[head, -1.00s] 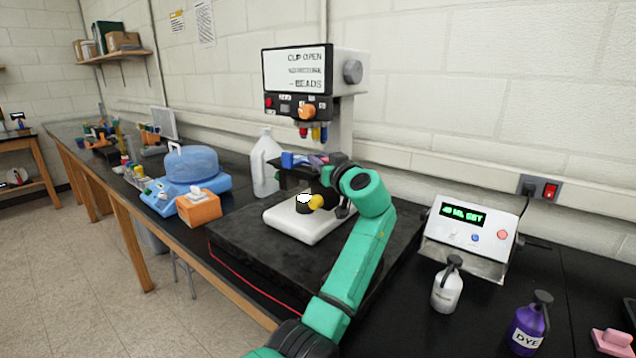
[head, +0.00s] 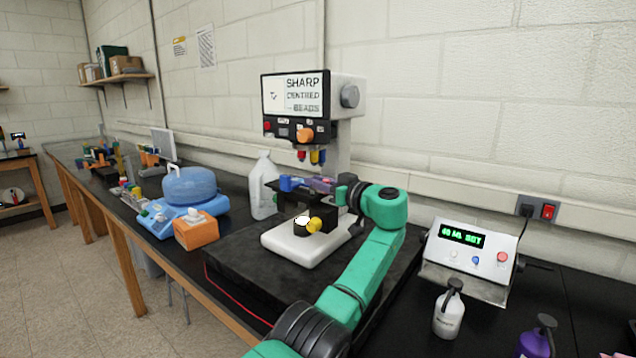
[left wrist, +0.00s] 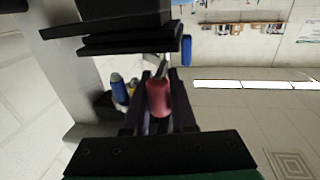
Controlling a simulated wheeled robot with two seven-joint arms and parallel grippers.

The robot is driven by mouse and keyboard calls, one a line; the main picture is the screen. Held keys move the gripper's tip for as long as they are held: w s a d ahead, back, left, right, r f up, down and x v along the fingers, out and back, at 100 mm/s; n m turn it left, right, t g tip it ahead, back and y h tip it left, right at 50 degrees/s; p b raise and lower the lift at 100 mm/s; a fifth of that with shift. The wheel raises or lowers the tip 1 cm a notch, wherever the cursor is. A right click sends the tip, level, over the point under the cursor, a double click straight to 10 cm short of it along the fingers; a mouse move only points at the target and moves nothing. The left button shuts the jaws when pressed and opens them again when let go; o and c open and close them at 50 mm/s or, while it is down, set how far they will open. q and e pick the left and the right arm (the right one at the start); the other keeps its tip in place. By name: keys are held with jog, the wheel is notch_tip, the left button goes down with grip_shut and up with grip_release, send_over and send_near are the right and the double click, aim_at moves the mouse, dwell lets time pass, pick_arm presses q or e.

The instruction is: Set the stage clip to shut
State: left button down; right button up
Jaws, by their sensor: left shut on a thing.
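The microscope (head: 340,135) stands on a black slab. Its screen (head: 301,92) reads SHARP, CENTRED, BEADS. My left gripper (head: 346,190) is at the right side of the dark stage (head: 290,192), shut. In the left wrist view a red piece (left wrist: 158,98) with a pale metal tip sits between its fingers; I take it for the stage clip's handle. The clip itself is hard to make out in the head view, partly behind the gripper. A pinkish-purple piece (head: 319,184) and a blue piece (head: 290,183) show on the stage. My right gripper is not in view.
Coloured objectives (head: 314,157) hang just above the stage. A yellow knob (head: 314,225) is on the white base (head: 285,244). A control box (head: 468,255) and a white bottle (head: 448,312) stand right; an orange box (head: 196,231) and a jug (head: 263,186) left.

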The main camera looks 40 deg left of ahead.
pick_arm(q)
jog(key=c, duration=0.7)
grip_release()
jog(key=shift+c, duration=0.2)
jog(key=s+d+b, duration=0.2)
jog(key=d+b, duration=0.2)
jog(key=d, duration=1)
jog(key=shift+s+d, duration=0.15)
